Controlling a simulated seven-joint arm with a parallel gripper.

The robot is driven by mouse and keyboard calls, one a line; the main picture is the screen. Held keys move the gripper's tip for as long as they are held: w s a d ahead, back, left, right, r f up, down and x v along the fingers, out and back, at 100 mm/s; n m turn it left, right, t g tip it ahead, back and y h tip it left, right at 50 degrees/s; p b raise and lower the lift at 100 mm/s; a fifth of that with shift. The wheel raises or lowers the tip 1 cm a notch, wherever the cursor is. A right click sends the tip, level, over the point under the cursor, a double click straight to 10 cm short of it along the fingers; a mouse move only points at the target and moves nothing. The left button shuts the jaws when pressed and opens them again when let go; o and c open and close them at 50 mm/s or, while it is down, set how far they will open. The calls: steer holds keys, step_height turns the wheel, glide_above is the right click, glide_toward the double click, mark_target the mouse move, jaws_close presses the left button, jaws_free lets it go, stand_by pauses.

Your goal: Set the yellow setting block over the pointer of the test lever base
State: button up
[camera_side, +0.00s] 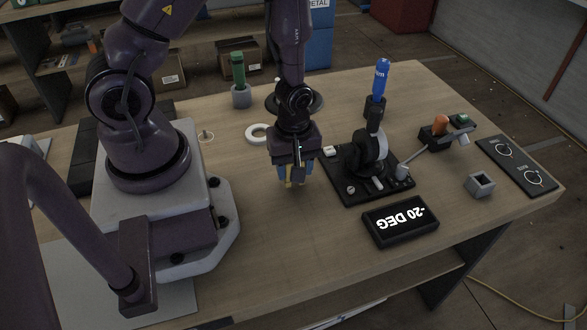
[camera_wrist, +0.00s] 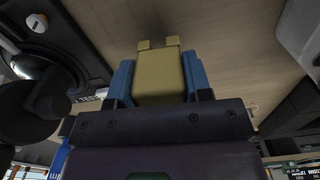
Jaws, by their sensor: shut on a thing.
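My gripper (camera_side: 293,178) hangs over the table to the left of the test lever base. Its blue fingers are shut on the yellow setting block (camera_wrist: 161,75), which also shows as a small yellow patch in the side view (camera_side: 289,184). In the wrist view the block has two small prongs at its far end. The test lever base (camera_side: 348,190) is a black plate with a round black body and an upright lever with a blue handle (camera_side: 381,78). It also shows at the left of the wrist view (camera_wrist: 50,60). I cannot make out the pointer clearly.
A black display reading "-20 DEG" (camera_side: 401,221) lies in front of the base. A lever with an orange knob (camera_side: 441,124), a grey square socket (camera_side: 480,185) and a dial panel (camera_side: 518,166) are at right. A white ring (camera_side: 257,134) and green-handled item (camera_side: 238,70) stand behind.

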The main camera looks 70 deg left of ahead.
steer(key=shift+r, duration=2.85)
steer(key=shift+s+m, duration=0.2)
steer(key=shift+m, duration=0.4)
steer(key=shift+w+r+m, duration=0.1)
steer(key=shift+m, duration=0.7)
steer(key=w+d+r+m, duration=0.2)
steer(key=w+r+m, duration=0.7)
steer(key=m, duration=0.5)
steer(key=shift+w+d+r, duration=0.25)
steer(key=shift+w+r, duration=0.1)
steer(key=shift+w, duration=0.75)
